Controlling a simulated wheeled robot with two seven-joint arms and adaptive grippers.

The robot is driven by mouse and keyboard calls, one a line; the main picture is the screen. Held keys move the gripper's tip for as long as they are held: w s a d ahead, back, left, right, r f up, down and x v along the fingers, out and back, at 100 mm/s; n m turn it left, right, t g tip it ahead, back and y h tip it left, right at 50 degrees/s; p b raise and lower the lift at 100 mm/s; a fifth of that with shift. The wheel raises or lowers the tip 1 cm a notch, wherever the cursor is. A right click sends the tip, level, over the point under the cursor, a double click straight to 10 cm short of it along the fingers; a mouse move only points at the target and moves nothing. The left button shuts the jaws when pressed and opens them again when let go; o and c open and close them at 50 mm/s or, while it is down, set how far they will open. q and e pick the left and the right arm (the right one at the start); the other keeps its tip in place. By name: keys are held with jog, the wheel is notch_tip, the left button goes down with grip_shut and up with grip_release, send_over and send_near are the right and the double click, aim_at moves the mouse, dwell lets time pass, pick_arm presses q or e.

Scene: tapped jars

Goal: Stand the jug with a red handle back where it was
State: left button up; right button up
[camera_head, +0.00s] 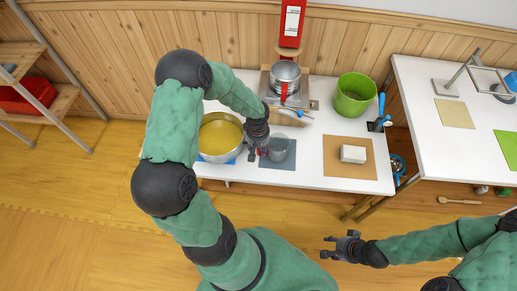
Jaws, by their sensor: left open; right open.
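A small grey jug (279,146) stands on a dark grey mat (287,163) on the white table. A bit of red at its left side looks like its handle, partly hidden by my gripper. My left gripper (262,152) is open at the jug's left side, by the red part. I cannot tell whether its fingers touch it. My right gripper (328,246) is open and empty, in front of the table over the floor.
A large pot of yellow liquid (220,136) stands close left of the jug. Behind are a saucepan with a red handle (286,72) and a green bucket (353,97). A white block (353,154) lies on a brown mat (348,180) to the right. White table (320,125) shows between them.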

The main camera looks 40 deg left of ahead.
pick_arm(q)
jog(key=shift+r+p, duration=2.45)
jog(key=shift+r, duration=1.3)
jog(key=shift+a+r, duration=0.1)
notch_tip(320, 180, up, 12)
jog(key=shift+f, duration=0.2)
